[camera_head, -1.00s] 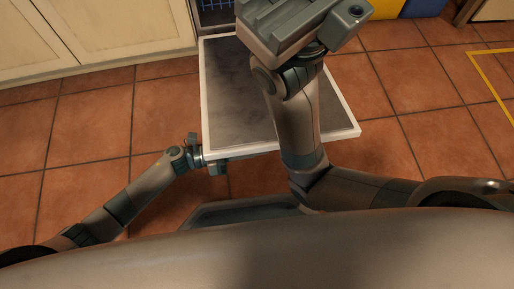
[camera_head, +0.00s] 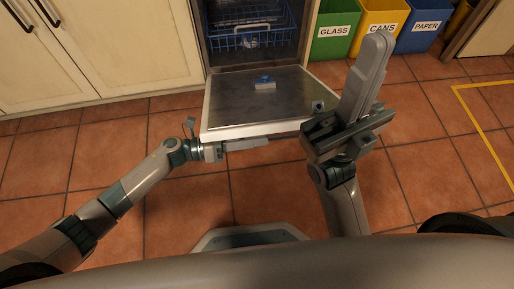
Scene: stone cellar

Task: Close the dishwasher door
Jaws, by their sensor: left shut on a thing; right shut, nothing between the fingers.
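The dishwasher (camera_head: 256,58) stands open at the back, with a blue rack (camera_head: 245,38) inside. Its door (camera_head: 240,100) is folded down toward me, with a grey inner panel, pale edges and a small blue-and-white piece on the panel. My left gripper (camera_head: 216,151) is shut on the door at the left part of its front edge; the exact contact is partly hidden. My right gripper (camera_head: 376,44) is shut and empty, its long fingers pointing up and away. It appears above the door's right front corner and hides that corner.
Cream cabinets (camera_head: 105,45) stand left of the dishwasher. Green (camera_head: 333,38), yellow (camera_head: 378,22) and blue (camera_head: 422,30) bins stand to its right. The tiled floor (camera_head: 435,145) is clear at right, with a yellow line marked on it.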

